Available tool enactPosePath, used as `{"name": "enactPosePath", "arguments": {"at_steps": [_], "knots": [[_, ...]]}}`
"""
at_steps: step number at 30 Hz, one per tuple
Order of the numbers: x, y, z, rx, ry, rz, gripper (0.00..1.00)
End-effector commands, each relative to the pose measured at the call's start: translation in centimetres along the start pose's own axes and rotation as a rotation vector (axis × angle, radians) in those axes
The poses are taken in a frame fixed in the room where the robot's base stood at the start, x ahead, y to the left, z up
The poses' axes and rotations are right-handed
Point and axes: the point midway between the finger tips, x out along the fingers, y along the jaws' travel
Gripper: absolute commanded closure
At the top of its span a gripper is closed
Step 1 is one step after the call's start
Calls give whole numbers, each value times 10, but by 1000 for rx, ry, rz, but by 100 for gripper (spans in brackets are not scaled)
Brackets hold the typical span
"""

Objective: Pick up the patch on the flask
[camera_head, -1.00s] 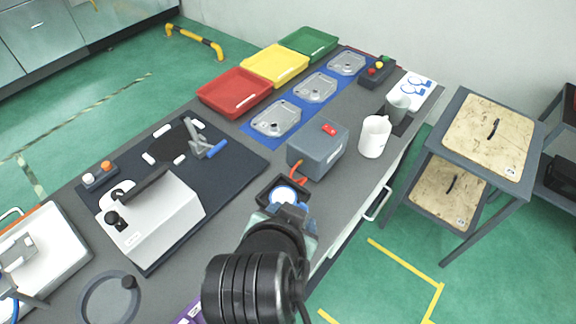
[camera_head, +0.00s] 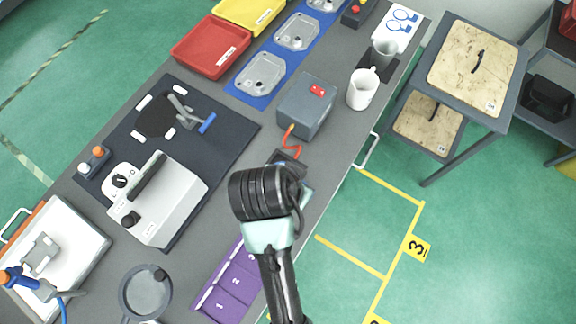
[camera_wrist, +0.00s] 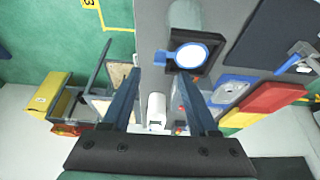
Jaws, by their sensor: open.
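In the head view only part of the dark frame (camera_head: 290,158) shows beyond my arm, and the disc is hidden. My gripper (camera_wrist: 160,74) is open with nothing between its fingers. In the wrist view the disc appears past the tip of the right finger, apart from it.
A grey box (camera_head: 306,105) with a red cord stands beside the frame. A white mug (camera_head: 362,90) stands farther right. A purple tray (camera_head: 228,284) and a white machine (camera_head: 165,203) are to the left. The bench edge with a door handle (camera_head: 368,152) is close on the right.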

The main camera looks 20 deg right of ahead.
Motion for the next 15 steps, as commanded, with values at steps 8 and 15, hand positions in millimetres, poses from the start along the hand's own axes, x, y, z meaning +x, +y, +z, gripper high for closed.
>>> {"name": "enactPosePath", "arguments": {"at_steps": [8,15], "knots": [[19,1,-1,1,-2,3,40],[51,0,-2,1,-1,1,40]]}}
